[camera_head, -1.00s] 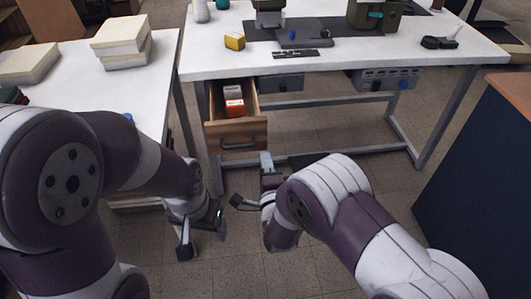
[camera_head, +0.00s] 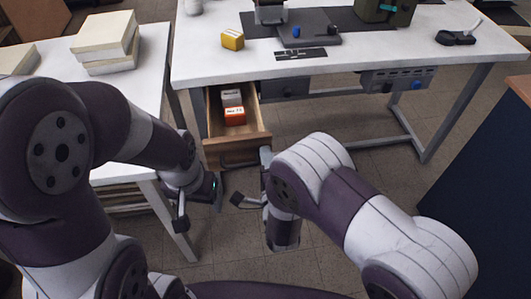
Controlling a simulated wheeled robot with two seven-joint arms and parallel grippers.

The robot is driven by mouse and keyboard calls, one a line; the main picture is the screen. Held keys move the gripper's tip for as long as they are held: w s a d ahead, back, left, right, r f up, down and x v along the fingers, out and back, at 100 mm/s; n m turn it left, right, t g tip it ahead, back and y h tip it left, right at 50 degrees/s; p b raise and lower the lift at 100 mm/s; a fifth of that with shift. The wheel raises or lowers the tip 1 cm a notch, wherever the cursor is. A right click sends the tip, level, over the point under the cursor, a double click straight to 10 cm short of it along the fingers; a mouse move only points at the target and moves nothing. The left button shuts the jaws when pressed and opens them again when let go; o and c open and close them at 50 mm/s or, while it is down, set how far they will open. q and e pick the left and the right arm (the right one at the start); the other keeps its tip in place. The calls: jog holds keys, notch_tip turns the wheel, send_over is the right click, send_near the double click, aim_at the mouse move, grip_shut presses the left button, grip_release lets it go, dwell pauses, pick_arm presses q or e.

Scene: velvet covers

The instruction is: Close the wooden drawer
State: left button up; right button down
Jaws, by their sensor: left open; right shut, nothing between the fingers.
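The wooden drawer (camera_head: 225,156) stands pulled out under the left part of the white workbench, with its inside visible from above. An orange-red box (camera_head: 235,116) and a pale box (camera_head: 231,97) lie in it. My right gripper (camera_head: 265,156) is shut and empty, at the right end of the drawer's front panel. I cannot tell whether it touches the panel. My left gripper (camera_head: 200,209) is open and empty, low and to the left in front of the drawer, apart from it.
A dark-sided cabinet (camera_head: 490,165) stands at right. Floor shows between the bench legs.

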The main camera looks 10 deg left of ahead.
jog(key=b, duration=0.9)
send_over(256, 119)
jog(key=shift+w+a+f, duration=0.1)
jog(key=shift+f, duration=0.1)
jog(key=shift+w+a+r+b, duration=0.15)
jog(key=shift+w+b, duration=0.2)
jog(key=shift+w, duration=0.3)
jog(key=shift+r, duration=0.35)
